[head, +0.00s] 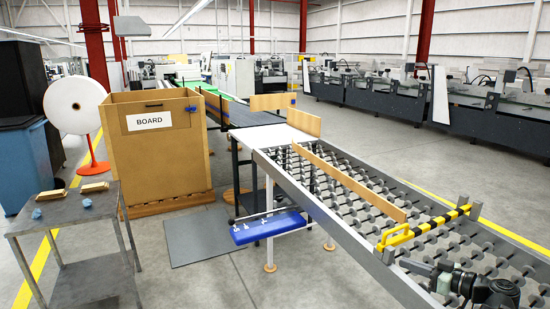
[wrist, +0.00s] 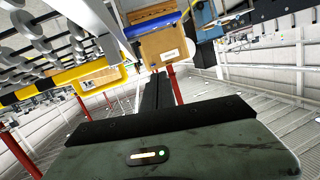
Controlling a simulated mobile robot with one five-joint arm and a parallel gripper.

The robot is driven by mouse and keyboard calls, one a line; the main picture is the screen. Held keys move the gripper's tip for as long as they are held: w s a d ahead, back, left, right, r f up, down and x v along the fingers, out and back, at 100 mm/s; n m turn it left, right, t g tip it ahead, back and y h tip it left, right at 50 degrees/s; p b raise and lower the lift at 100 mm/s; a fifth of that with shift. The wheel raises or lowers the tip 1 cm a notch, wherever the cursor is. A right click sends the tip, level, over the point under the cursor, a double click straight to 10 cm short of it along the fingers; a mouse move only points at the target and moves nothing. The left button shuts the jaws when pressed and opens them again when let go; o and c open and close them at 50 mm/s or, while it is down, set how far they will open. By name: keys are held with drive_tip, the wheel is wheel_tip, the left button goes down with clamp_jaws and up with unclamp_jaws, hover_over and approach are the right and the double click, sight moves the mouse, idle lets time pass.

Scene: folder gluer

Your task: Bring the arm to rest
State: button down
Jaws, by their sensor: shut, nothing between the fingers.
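My gripper (head: 408,265) shows at the lower right of the head view, over the near part of the roller conveyor (head: 330,200), with my dark arm behind it at the bottom edge. In the wrist view my gripper (wrist: 158,84) has its black fingers together in the middle, with nothing between them. Its dark green body fills the bottom of that view. The gripper is close to the yellow and black bar (head: 425,228) in the head view, and looks apart from it.
A cardboard box marked BOARD (head: 160,165) stands left of the conveyor. A grey table (head: 75,215) with small blocks is at far left. A wooden rail (head: 348,180) runs along the rollers. Grey floor is open in front.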

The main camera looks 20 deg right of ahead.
drive_tip(key=w+a+f+n+g+y+p, duration=0.1)
drive_tip(key=w+a+n+g, duration=0.2)
drive_tip(key=a, duration=0.8)
drive_tip(key=w+a+f+n+g+y+p, duration=0.1)
drive_tip(key=w+a+g+p, duration=0.3)
drive_tip(key=a, duration=0.8)
drive_tip(key=w+a+f+n+g+y+b, duration=0.15)
drive_tip(key=w+a, duration=0.25)
drive_tip(key=a, duration=0.7)
drive_tip(key=s+a+f+m+g+h+p, duration=0.1)
drive_tip(key=s+a+f+g+h+p, duration=0.15)
drive_tip(key=a, duration=0.45)
drive_tip(key=s+a+f+m+g+h+p, duration=0.1)
drive_tip(key=s+a+f+g+h, duration=0.25)
drive_tip(key=a, duration=0.35)
drive_tip(key=d+f+m+h, duration=0.2)
drive_tip(key=d+m+h, duration=0.2)
drive_tip(key=d+m, duration=0.3)
drive_tip(key=shift+s+d+f, duration=0.2)
drive_tip(key=shift+d, duration=0.65)
drive_tip(key=shift+s, duration=0.1)
